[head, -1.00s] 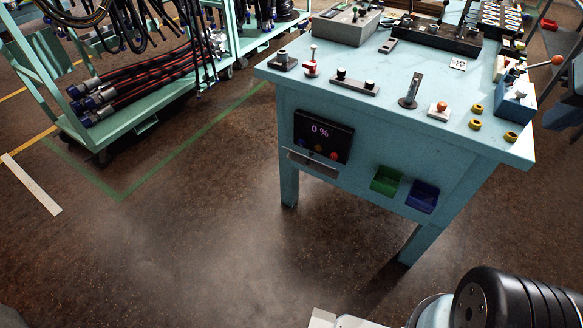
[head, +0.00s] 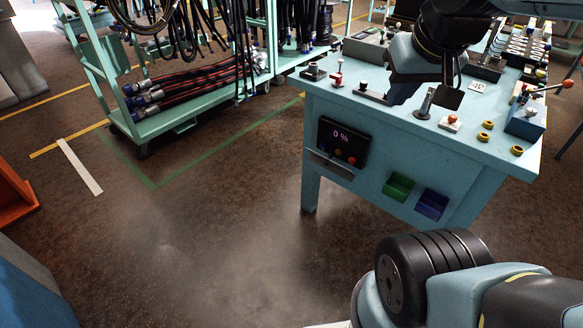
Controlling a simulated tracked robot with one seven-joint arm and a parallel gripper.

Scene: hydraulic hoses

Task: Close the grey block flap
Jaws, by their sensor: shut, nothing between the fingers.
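A grey block (head: 364,50) stands at the back left of the teal bench top (head: 478,150) in the head view. My arm covers its right part, and I cannot make out a flap on it or its angle. My gripper (head: 447,96) hangs from the arm over the bench top. It is a small dark shape, seen partly, with its fingertips hard to make out; it looks shut and empty. It appears to the right of and in front of the grey block, near an upright dark lever (head: 426,102). I cannot tell whether it touches anything.
A red-topped lever (head: 338,74), an orange button (head: 451,121) and yellow rings (head: 487,125) sit on the bench top. A hose rack (head: 190,105) stands left. Floor in front is open.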

